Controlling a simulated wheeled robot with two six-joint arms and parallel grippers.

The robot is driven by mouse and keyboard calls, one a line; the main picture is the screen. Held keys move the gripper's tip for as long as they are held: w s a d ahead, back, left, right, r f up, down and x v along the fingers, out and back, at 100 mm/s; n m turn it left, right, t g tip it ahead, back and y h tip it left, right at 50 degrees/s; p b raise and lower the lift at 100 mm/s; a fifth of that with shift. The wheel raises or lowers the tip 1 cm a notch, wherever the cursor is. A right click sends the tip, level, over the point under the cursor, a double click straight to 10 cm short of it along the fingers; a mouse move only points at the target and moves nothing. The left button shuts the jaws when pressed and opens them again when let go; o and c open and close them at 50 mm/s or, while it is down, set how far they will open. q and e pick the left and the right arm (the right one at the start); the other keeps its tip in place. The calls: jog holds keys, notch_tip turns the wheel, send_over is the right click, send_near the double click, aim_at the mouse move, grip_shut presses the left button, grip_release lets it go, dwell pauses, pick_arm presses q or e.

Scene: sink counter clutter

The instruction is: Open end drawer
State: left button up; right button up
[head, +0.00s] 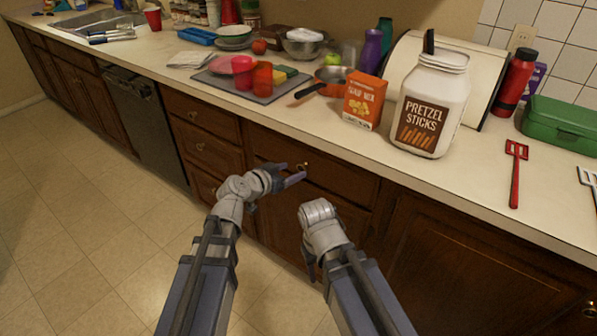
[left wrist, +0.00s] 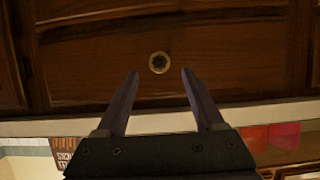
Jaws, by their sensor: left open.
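A wide brown wooden drawer front (head: 340,182) with a small round brass knob (head: 303,167) sits under the counter edge, flush with the cabinet. My left gripper (head: 294,173) is open and empty, with its fingers pointing at this drawer front. In the left wrist view, which is upside down, the knob (left wrist: 158,62) shows just beyond and between the two fingertips (left wrist: 160,74). The fingers look apart from the knob. My right gripper (head: 311,262) hangs low in front of the cabinet, mostly hidden by its own wrist.
Another drawer stack (head: 205,145) and a dark dishwasher (head: 143,120) stand to the left. A cabinet door (head: 450,270) is to the right. The counter (head: 330,125) above holds a pretzel jar (head: 428,105), an orange box (head: 363,100) and other clutter. The tiled floor (head: 90,200) is clear.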

aim_at(300, 167)
pick_arm(q)
jog(key=b+x, duration=0.1)
jog(key=x, duration=0.3)
jog(key=shift+w+d+f, duration=0.15)
jog(key=shift+w, duration=0.1)
grip_shut()
dwell(1.2)
